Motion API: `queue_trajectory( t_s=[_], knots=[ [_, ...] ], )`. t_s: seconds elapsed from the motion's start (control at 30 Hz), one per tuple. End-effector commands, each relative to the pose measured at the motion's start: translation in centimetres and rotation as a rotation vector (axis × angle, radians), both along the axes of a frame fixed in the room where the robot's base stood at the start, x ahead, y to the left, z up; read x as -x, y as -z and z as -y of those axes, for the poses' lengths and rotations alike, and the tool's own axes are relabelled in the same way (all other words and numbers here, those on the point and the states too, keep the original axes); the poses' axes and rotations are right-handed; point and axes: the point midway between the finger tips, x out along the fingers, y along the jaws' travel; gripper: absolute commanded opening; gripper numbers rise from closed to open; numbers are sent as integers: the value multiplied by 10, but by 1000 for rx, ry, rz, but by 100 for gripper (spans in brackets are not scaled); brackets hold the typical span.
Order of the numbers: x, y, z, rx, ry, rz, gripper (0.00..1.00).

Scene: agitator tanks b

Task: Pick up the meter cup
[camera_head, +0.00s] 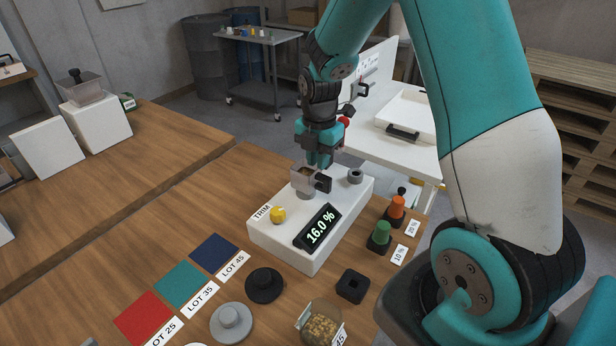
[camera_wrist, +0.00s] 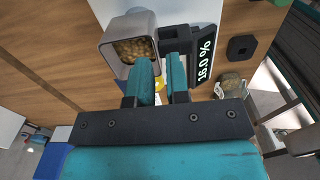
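The meter cup (camera_head: 302,178) is a small, clear-grey, square-mouthed cup with a black handle block at its right. It sits on the white moisture meter (camera_head: 285,245), whose display (camera_head: 318,227) reads 16.0 %. In the wrist view the cup (camera_wrist: 128,42) is at the upper left, holding tan grains. My gripper (camera_head: 319,162) points down just above the cup's handle side. In the wrist view my gripper (camera_wrist: 161,75) has a gap between its two teal fingers, beside the cup's lower right. Whether they touch the handle is hidden.
A yellow knob (camera_head: 278,214) and a grey ring (camera_head: 355,176) are on the meter. Green (camera_head: 381,233) and orange (camera_head: 396,207) plugs stand to the right. A jar of grains (camera_head: 322,328), a black lidded piece (camera_head: 265,285) and coloured lot mats (camera_head: 180,285) lie nearer.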

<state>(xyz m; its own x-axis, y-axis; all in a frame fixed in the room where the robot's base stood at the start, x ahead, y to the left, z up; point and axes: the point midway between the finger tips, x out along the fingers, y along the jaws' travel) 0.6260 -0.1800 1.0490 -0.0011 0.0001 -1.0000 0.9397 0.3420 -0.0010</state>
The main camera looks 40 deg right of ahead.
Motion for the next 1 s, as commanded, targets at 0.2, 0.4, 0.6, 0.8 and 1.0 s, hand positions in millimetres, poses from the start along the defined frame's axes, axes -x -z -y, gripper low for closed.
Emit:
queue_trajectory(
  t_s=[0.2,0.4,0.6,0.8,1.0],
  knots=[
    [0,17,-2,-1,0,-5,16],
    [-2,46,-3,-1,0,-3,16],
    [-3,56,-3,0,0,1,16],
    [-3,55,-3,1,0,1,0],
    [-3,55,-3,0,0,2,0]
  ],
)
